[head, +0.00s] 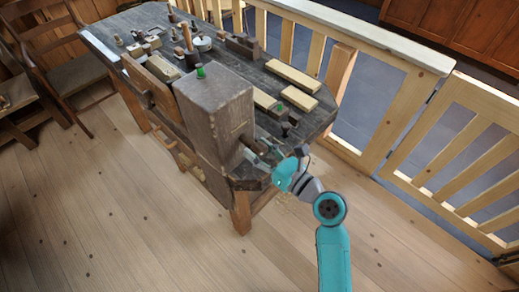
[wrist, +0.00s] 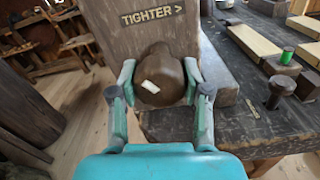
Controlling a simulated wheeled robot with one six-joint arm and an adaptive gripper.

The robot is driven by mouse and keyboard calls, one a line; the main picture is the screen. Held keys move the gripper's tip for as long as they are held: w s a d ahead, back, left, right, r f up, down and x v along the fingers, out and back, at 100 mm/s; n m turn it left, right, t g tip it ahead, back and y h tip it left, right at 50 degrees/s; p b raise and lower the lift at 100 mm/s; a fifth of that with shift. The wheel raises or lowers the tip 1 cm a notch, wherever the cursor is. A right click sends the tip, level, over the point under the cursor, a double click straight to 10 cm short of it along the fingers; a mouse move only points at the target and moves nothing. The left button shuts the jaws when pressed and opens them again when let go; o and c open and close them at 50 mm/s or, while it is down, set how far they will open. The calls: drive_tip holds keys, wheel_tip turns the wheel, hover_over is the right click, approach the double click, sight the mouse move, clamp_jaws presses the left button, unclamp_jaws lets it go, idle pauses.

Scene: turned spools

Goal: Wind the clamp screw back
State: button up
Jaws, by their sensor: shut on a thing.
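The clamp screw's rounded brown head (wrist: 158,68) is in the middle of the wrist view and bears a white mark, tilted slightly. It sits in front of a big wooden block (wrist: 108,27) lettered "TIGHTER >" with an arrow to the right. My gripper (wrist: 160,84) has one finger on each side of the head and is shut on it. In the head view the block (head: 215,105) stands at the near end of the workbench, and my gripper (head: 268,160) is at its right face. The screw head is mostly hidden there.
The dark workbench (head: 150,20) carries pale wood bars (head: 292,76), small turned pieces and a green-topped block (wrist: 284,66) to the right of the screw. A wooden railing (head: 370,45) runs behind the bench. Chairs (head: 60,75) stand at left. The near floor is open.

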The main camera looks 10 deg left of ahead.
drive_tip(key=shift+n, duration=0.4)
drive_tip(key=n, duration=0.4)
drive_tip(key=shift+n, duration=0.4)
drive_tip(key=n, duration=1)
drive_tip(key=shift+n, duration=0.4)
drive_tip(key=n, duration=2.1)
drive_tip(key=shift+f+n, duration=0.1)
drive_tip(key=shift+n, duration=2.5)
